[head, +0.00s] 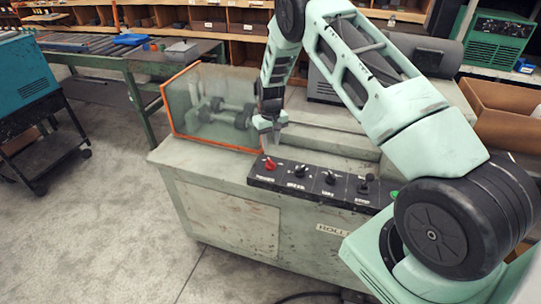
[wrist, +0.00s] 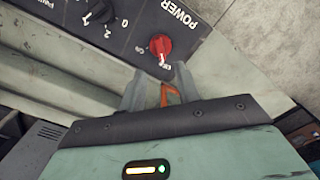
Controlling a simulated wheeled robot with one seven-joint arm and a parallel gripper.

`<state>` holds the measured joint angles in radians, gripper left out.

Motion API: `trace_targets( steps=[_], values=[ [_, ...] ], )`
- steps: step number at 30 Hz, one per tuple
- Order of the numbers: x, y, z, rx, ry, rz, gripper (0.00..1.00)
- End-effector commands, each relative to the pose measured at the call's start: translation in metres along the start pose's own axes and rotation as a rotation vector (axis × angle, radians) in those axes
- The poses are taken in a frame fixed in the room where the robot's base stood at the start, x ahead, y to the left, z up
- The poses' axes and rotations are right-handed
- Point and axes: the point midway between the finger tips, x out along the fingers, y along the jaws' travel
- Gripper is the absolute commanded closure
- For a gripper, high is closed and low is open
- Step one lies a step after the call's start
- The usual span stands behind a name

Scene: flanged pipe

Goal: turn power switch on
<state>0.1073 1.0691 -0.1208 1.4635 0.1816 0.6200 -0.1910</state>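The power switch is a red rotary knob (head: 270,163) at the left end of a black control panel (head: 300,182) on the machine's front edge. In the wrist view the red knob (wrist: 161,46) sits beside the label "POWER", with a small "On" mark nearby. My gripper (head: 268,136) hangs just above and behind the knob, pointing down. In the wrist view my gripper's two fingers (wrist: 158,80) reach toward the knob, with a gap between them. The knob is beyond the fingertips, and nothing is held. Whether the fingertips touch the knob I cannot tell.
More black knobs (head: 329,178) line the panel to the right, with a green button (head: 394,194) at its end. A clear guard with an orange frame (head: 212,107) stands on the machine at left. Open floor (head: 110,230) lies to the left.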

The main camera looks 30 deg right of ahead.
Motion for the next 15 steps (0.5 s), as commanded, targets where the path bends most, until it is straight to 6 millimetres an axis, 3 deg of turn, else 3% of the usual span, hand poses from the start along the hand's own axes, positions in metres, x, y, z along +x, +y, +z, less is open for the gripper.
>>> trace_targets(
  steps=[9, 15],
  values=[
    [0.058, 0.0, 0.001, 0.0, -0.003, -0.001, 0.67],
    [0.079, 0.0, 0.0, 0.0, 0.0, 0.0, 0.67]
  ],
)
